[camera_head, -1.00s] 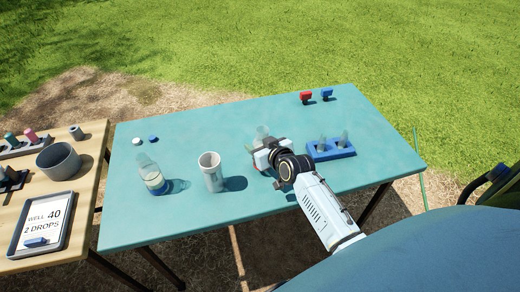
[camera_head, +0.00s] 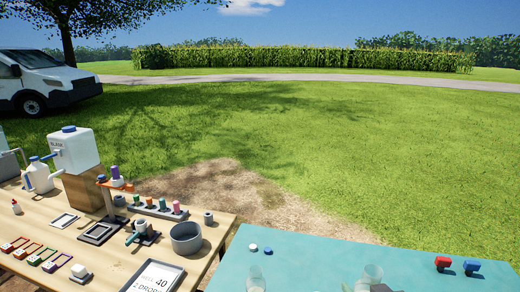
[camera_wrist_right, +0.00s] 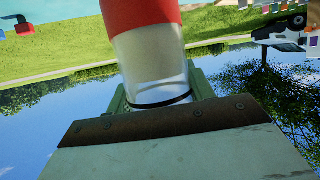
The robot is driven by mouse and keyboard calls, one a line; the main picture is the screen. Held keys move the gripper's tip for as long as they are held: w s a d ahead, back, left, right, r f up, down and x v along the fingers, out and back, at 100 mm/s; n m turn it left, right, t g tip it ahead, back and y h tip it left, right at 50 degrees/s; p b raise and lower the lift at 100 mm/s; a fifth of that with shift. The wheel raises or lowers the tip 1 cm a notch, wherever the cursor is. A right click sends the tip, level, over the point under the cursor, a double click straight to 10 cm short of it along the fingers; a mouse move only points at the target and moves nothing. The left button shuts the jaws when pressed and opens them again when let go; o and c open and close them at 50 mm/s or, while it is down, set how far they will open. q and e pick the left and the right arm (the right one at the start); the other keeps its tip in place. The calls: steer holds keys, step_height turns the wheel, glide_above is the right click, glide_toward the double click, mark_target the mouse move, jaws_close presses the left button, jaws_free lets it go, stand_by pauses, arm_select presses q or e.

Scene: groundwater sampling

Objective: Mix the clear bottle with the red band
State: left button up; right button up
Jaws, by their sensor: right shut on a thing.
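In the right wrist view a clear bottle with a wide red band (camera_wrist_right: 142,14) fills the top middle. My right gripper (camera_wrist_right: 158,98) is shut on its clear part, below the band, with green jaws on both sides. In the head view the top of a clear bottle (camera_head: 372,272) shows at the bottom edge, over the teal table, with a bit of my right gripper (camera_head: 380,288) beside it. The rest of that bottle and its band are cut off there. My left gripper is not in view.
Another clear bottle (camera_head: 257,281) stands on the teal table (camera_head: 315,256), near a white cap (camera_head: 253,247) and a blue cap (camera_head: 268,251). Red (camera_head: 443,263) and blue (camera_head: 472,267) items sit at the right. The wooden table (camera_head: 135,265) holds a grey bowl (camera_head: 186,237) and a tablet.

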mark_target(359, 283)
steer(key=s+r, duration=0.1)
steer(key=s+a+r, duration=0.1)
steer(key=r, duration=0.1)
steer(key=s+a+r, duration=0.1)
steer(key=s, duration=0.1)
steer(key=shift+a+r, duration=0.1)
steer(key=shift+r, duration=0.05)
steer(key=shift+r+m, duration=0.25)
steer(key=shift+m, duration=0.05)
steer(key=shift+w+r, duration=0.15)
steer(key=shift+w, duration=0.05)
steer(key=w+p, duration=0.2)
steer(key=w, duration=0.5)
steer(key=shift+w, duration=0.1)
